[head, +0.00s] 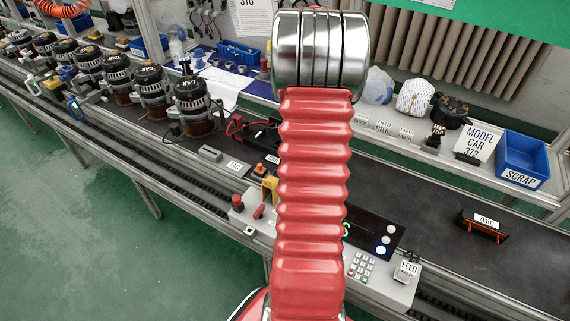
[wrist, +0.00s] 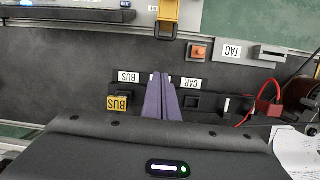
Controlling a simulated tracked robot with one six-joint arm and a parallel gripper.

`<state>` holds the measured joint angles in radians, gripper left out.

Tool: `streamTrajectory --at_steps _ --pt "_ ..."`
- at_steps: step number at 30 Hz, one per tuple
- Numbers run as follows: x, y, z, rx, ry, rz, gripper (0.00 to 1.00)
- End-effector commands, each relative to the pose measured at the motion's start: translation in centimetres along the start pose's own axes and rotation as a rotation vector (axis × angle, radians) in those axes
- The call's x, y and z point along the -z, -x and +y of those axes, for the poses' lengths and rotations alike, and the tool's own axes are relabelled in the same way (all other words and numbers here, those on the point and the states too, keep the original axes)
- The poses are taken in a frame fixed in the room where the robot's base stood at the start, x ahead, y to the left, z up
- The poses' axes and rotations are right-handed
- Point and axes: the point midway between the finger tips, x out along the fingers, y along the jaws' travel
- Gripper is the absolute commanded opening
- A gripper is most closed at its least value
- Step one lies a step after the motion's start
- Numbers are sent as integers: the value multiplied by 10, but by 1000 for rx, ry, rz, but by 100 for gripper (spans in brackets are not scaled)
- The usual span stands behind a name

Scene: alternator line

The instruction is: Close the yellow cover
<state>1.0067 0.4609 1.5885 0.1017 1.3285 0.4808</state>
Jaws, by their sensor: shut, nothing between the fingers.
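A yellow part (head: 270,187), which looks like the yellow cover, stands on the control box beside a red button in the head view, partly behind my arm. In the wrist view the yellow cover (wrist: 168,12) is cut by the top edge. A dark opening and a small white label show at its lower end. I cannot tell its hinge angle. My gripper (wrist: 160,80) has two purple fingers pressed together, with nothing between them. The fingertips lie below the yellow cover in the wrist view, apart from it, over a dark strip. My gripper is hidden in the head view.
The dark strip carries CAR (wrist: 191,83) and BUS (wrist: 128,77) labels and a yellow BUS piece (wrist: 118,103). An orange button (wrist: 199,51) and TAG label (wrist: 233,50) are nearby. Several alternators (head: 195,105) stand at left. A blue SCRAP bin (head: 523,160) is at right.

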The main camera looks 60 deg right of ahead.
Motion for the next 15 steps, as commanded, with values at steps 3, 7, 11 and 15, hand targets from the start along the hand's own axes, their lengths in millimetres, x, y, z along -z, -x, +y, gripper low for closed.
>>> streamTrajectory --at_steps 3,7,11,15 --pt "1 0 0 0 -3 -1 0" --pt "1 0 0 0 -2 -1 0" --pt "0 -1 0 0 -1 -1 0" --pt "0 -9 0 0 0 -1 0"
